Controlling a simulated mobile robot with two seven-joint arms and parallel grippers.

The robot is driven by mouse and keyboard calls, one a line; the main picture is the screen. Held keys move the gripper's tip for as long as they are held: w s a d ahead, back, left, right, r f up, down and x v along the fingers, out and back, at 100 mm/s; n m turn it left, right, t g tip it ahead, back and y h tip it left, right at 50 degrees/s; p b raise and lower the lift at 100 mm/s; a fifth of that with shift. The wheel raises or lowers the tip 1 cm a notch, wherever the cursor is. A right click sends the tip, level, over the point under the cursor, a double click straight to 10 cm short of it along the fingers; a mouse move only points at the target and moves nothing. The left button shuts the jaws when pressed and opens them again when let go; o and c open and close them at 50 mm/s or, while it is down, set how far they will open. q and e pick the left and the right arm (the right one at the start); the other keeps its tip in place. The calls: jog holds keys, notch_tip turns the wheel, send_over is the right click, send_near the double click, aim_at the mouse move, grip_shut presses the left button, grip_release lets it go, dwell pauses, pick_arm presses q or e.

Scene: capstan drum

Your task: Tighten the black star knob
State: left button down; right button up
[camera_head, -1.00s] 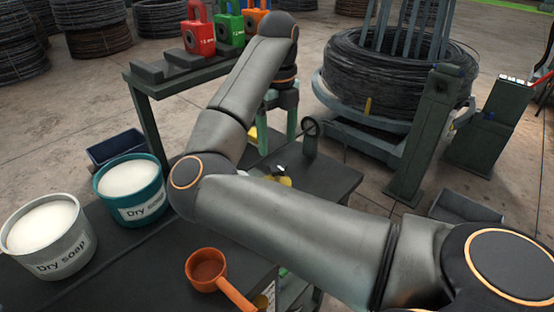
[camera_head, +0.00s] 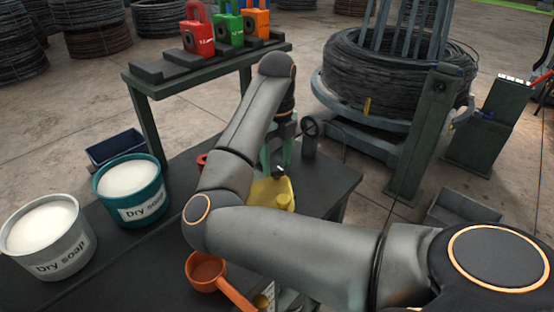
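My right arm comes in from the lower right, bends at the elbow and reaches up to its wrist. My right gripper (camera_head: 278,162) hangs below the wrist over the far part of the dark bench. Its two greenish fingers show apart, with no held thing visible between them. A small dark ring or wheel (camera_head: 309,128) on a short post stands just right of the gripper, apart from it. I cannot tell whether this is the black star knob; no star shape is clear. My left gripper is out of view.
A yellow container (camera_head: 272,194) stands on the bench (camera_head: 325,185) below the gripper. An orange scoop (camera_head: 236,295) and two dry soap buckets (camera_head: 130,190) are nearer. Red, green and orange padlock-shaped blocks (camera_head: 228,28) stand on a shelf behind. A wire coil (camera_head: 400,85) stands back right.

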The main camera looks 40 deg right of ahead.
grip_shut()
dwell(0.4)
